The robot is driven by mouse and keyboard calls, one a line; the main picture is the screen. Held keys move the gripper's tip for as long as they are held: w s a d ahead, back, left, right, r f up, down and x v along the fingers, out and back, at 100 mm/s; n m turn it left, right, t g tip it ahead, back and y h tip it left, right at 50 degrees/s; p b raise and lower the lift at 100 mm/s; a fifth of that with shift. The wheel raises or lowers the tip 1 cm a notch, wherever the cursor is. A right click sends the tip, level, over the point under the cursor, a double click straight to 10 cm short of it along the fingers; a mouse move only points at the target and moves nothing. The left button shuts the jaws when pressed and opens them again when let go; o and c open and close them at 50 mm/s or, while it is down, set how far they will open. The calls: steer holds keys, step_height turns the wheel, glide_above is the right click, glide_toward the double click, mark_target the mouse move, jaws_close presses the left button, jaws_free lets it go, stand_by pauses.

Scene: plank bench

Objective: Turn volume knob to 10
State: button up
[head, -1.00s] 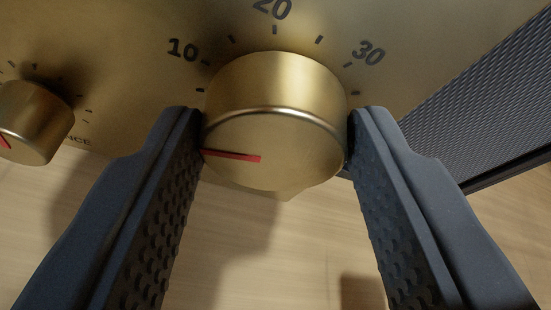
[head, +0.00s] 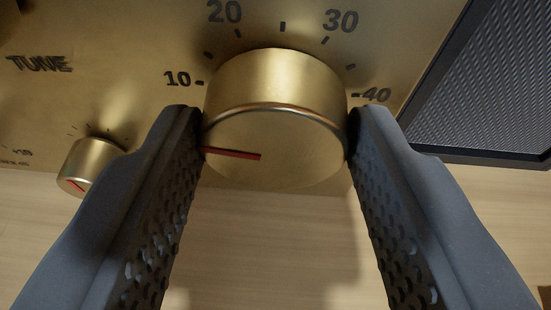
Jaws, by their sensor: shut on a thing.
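The volume knob (head: 275,85) is a large brass cylinder on a gold panel. My gripper (head: 275,130) is shut on it, with one dark finger against each side. A red pointer line (head: 232,154) on the knob's front face points left and very slightly up. The printed 10 (head: 177,79) with its tick is at the left of the knob's base, and the pointer runs in about the same direction as that tick. The 20 (head: 224,11), 30 (head: 340,20) and 40 (head: 377,95) go around clockwise. Part of the lower dial is hidden.
A smaller brass knob (head: 90,165) with a red line is at the left, beside my left finger. The word TUNE (head: 39,64) is printed above it. A dark speaker grille (head: 495,90) is at the right. Pale wooden planks (head: 270,250) lie below the panel.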

steer(key=shift+a+f, duration=0.1)
stand_by(0.4)
steer(key=o, duration=1)
steer(key=shift+w, duration=0.1)
steer(key=b+v, duration=0.1)
steer(key=v, duration=1.2)
steer(key=shift+s, duration=0.4)
